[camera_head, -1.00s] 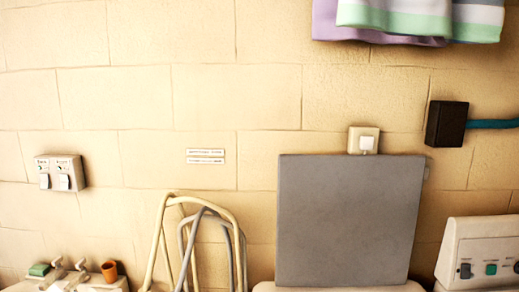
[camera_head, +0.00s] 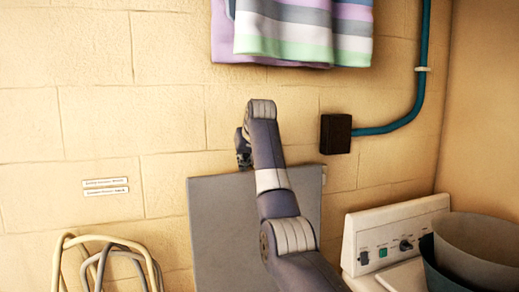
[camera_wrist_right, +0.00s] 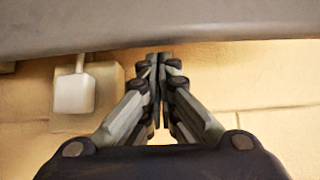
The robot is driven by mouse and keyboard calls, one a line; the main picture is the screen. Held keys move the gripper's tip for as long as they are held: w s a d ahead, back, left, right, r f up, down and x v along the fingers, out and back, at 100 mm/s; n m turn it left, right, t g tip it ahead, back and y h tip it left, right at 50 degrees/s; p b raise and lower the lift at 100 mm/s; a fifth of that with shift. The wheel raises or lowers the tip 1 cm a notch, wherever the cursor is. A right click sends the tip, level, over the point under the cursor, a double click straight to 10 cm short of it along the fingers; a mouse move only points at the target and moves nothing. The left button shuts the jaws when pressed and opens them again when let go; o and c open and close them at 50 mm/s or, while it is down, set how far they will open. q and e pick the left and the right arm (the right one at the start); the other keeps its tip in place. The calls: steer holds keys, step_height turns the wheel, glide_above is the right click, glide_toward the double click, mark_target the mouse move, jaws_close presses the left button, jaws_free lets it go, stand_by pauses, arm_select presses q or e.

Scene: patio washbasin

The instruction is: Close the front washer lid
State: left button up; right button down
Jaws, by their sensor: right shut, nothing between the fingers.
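The grey washer lid (camera_head: 225,235) stands upright in front of the wall in the head view, and my right arm covers part of its right side. In the right wrist view its grey edge (camera_wrist_right: 150,25) runs across the top of the picture. My right gripper (camera_head: 243,158) is at the lid's top edge, partly hidden by my own wrist. In the right wrist view the gripper (camera_wrist_right: 158,60) has its fingers together and empty, with the tips close to the lid's edge. I cannot tell whether they touch it. My left gripper is not in view.
A white control panel (camera_head: 395,235) and dark tubs (camera_head: 480,250) are at the right. Looped hoses (camera_head: 105,260) hang at the lower left. Striped towels (camera_head: 300,30) hang above.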

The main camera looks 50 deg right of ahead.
steer(key=p+x, duration=0.2)
steer(key=x, duration=0.2)
steer(key=shift+w+d+f, duration=0.15)
steer(key=shift+w, duration=0.05)
steer(key=shift+d, duration=0.1)
steer(key=shift+f, duration=0.15)
